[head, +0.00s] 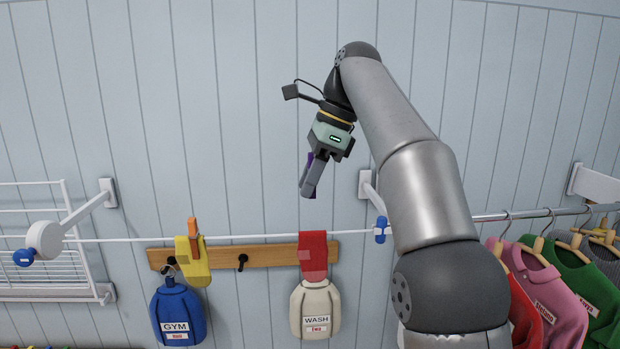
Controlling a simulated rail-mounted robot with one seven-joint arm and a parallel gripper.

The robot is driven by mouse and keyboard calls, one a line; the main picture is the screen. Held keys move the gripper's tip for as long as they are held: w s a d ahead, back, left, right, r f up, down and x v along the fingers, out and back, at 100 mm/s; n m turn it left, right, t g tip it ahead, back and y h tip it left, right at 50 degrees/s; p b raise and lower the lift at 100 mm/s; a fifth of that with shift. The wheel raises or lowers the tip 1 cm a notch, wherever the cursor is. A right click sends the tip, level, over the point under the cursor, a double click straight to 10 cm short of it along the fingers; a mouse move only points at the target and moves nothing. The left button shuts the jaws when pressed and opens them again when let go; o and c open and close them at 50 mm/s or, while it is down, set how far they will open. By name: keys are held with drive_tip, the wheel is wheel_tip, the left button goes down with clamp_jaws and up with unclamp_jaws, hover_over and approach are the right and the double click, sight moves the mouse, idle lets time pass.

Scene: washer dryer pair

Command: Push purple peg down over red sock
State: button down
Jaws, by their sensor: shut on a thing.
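The red sock (313,257) hangs over the white clothesline, in front of the wooden hook board. No peg shows on it. My gripper (308,190) is above the line, just over the red sock and pointing down. It is shut on the purple peg (310,160), which is mostly hidden by the fingers; only a purple edge shows. The peg is apart from the sock, with a gap of wall between them in the picture.
A yellow sock (192,262) hangs on the line (255,237) under an orange peg (193,232). A blue GYM bag (178,308) and a cream WASH bag (315,305) hang below. Line brackets stand at both sides. Clothes (560,285) hang on a rail at right.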

sight(312, 231)
drive_tip(key=shift+d+f+b, duration=0.1)
drive_tip(key=shift+f+b, duration=1.85)
drive_tip(key=shift+f, duration=1.2)
drive_tip(key=shift+f+p, duration=0.1)
drive_tip(key=shift+p, duration=0.2)
drive_tip(key=shift+f+b, duration=1.45)
drive_tip(key=shift+f, duration=0.9)
drive_tip(key=c, duration=1.1)
unclamp_jaws()
